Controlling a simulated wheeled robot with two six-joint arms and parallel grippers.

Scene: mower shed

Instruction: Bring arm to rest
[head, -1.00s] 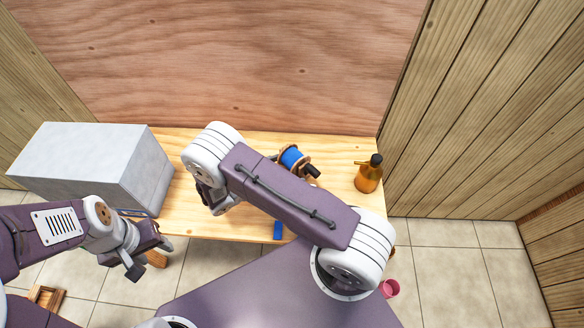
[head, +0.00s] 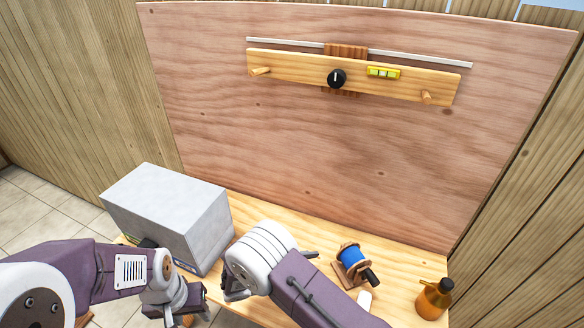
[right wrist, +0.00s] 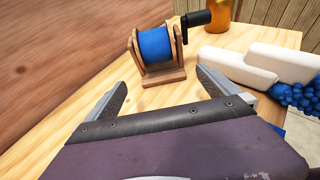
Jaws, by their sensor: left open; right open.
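My right arm reaches over the wooden bench (head: 410,262) in the head view, its white wrist left of the blue spool (head: 353,258). In the right wrist view my right gripper (right wrist: 165,92) is open with nothing between its fingers. The spool (right wrist: 154,46) on its wooden stand is beyond the fingertips, apart from them. My left gripper (head: 182,303) is low at the left in the head view, in front of the grey box. It is open, and I see nothing held in it.
The grey box (head: 165,215) stands on the bench's left. An amber bottle (head: 433,300) stands at the right end. A white-handled thing with blue tufts (right wrist: 262,62) lies near the spool. A wooden rail with a black knob (head: 300,75) is on the back board.

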